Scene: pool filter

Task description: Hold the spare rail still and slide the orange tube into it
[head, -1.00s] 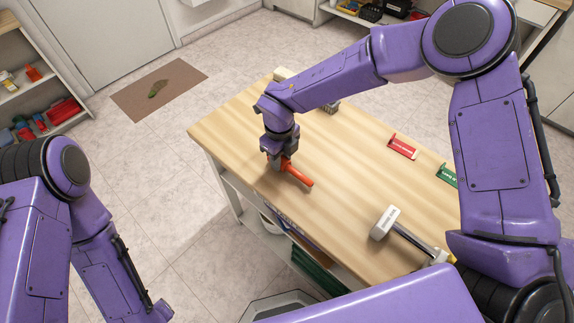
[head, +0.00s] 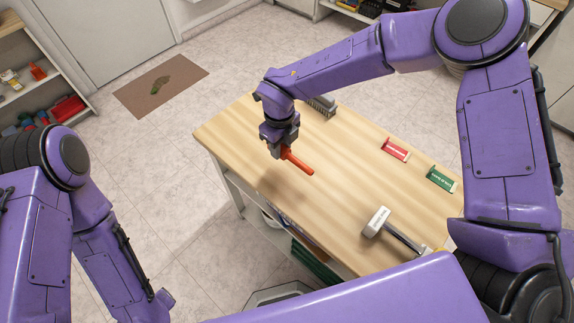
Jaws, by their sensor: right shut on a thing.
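The orange tube (head: 298,162) is in my right gripper (head: 279,150), which is shut on one end of it. The tube points down and to the right, above the near left part of the wooden table (head: 345,180). Its shadow lies on the wood apart from it. I cannot tell which thing is the spare rail. A red labelled holder (head: 396,150) and a green labelled holder (head: 441,179) stand at the table's right side. My left arm is at the lower left, off the table, and its gripper is outside the picture.
A mallet-like tool (head: 377,222) with a pale labelled head lies at the table's near right. A grey brush-like thing (head: 322,105) is at the far edge, close behind my right wrist. The middle of the table is clear.

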